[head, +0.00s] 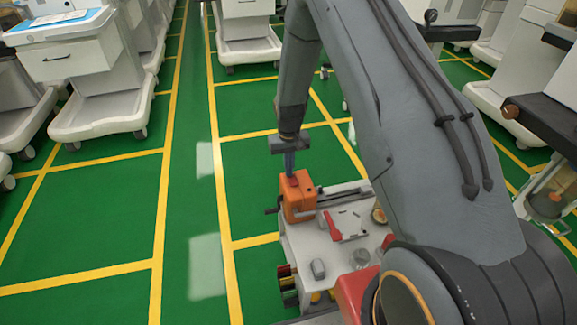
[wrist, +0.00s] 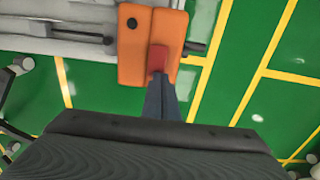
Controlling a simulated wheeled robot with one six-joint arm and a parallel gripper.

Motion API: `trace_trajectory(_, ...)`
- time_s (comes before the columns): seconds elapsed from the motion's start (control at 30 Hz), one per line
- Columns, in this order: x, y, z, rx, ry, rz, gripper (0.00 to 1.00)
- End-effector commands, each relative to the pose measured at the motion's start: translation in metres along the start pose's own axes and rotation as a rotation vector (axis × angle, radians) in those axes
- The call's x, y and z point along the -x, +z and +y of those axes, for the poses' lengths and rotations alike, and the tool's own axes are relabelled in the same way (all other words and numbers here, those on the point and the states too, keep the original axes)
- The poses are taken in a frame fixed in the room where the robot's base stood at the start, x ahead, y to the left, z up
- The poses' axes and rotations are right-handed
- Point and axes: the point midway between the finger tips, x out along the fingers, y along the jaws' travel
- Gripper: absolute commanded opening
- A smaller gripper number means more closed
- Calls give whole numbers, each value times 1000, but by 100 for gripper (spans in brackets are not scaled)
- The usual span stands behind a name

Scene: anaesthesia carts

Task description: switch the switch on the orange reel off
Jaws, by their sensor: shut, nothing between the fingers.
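The orange reel (head: 297,196) is a box-shaped unit on the left back corner of a small grey work cart. It also shows in the wrist view (wrist: 133,60), with a dark round spot on its left part. A red switch (wrist: 158,58) sits on its top face; it shows small in the head view (head: 292,181). My gripper (wrist: 160,78) is shut and empty, pointing down. Its fingertips are at the near edge of the switch and cover part of it. I cannot tell whether they touch it, nor which way the switch is set.
The grey cart top (head: 322,252) holds a red tool (head: 333,226), a small grey block (head: 318,268) and a round container (head: 379,214). A dark handle (wrist: 195,47) sticks out from the reel's side. White anaesthesia carts (head: 100,85) stand around; green floor left of the work cart is clear.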

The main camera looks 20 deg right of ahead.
Motion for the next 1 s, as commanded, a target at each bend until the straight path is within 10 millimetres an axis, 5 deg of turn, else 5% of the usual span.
trace_trajectory(0.53, -5, -1, 0, 0, 0, -1, 0)
trace_trajectory(1.0, 12, -1, 0, 0, 0, -1, 0)
